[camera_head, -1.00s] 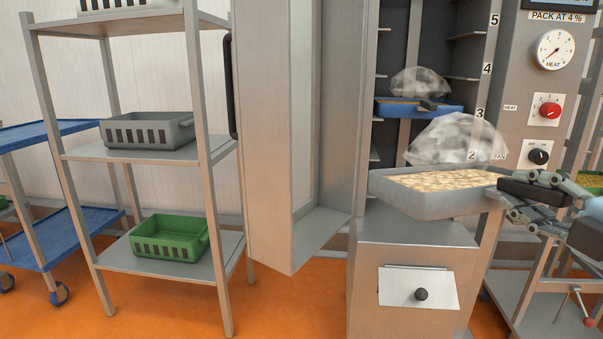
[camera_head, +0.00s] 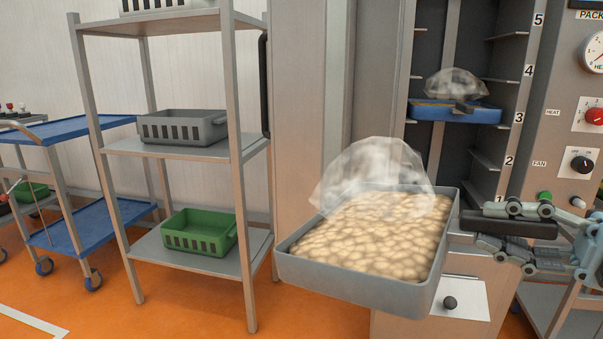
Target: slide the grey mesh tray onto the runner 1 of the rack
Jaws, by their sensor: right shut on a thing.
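The grey tray (camera_head: 437,278), filled with pale tan round pieces, is in the middle right of the head view, in front of the open cabinet. A whitish translucent plume hangs over it. I cannot make out mesh in its walls. My right gripper (camera_head: 473,222) is shut on the tray's right side and holds it up in the air, apart from the rack. The rack (camera_head: 490,100) inside the cabinet has ledges numbered up to 5. The label for runner 1 shows just above my gripper; that runner is mostly hidden behind the tray and gripper. My left gripper is not in view.
A blue tray (camera_head: 490,115) with its own plume sits at level 3. The cabinet door (camera_head: 305,110) stands open to the left. A control panel (camera_head: 570,130) is at right. A metal shelf (camera_head: 225,150) with grey and green bins and a blue cart (camera_head: 80,130) stand left.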

